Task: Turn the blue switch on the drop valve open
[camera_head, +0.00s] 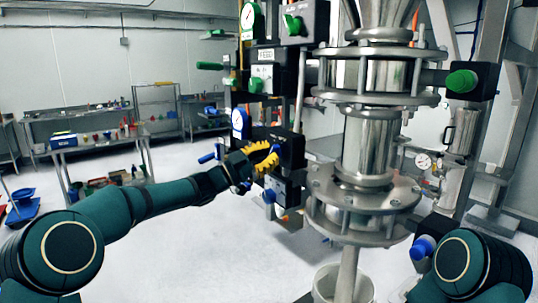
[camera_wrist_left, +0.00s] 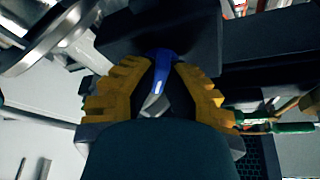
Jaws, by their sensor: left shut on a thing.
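My left gripper (camera_head: 265,156) has yellow fingers and reaches from the left to the dark valve block (camera_head: 291,146) beside the steel column. In the left wrist view the same gripper (camera_wrist_left: 163,72) has its fingers on either side of a blue switch (camera_wrist_left: 158,82) with a grey end, and it is shut on it. The switch sticks out from a dark housing (camera_wrist_left: 160,25).
The steel sifter column (camera_head: 368,150) with wide flanges stands just right of the valve block. A blue lever (camera_head: 207,158) and a blue knob (camera_head: 269,196) are close to my left wrist. A white bucket (camera_head: 328,284) stands below the column.

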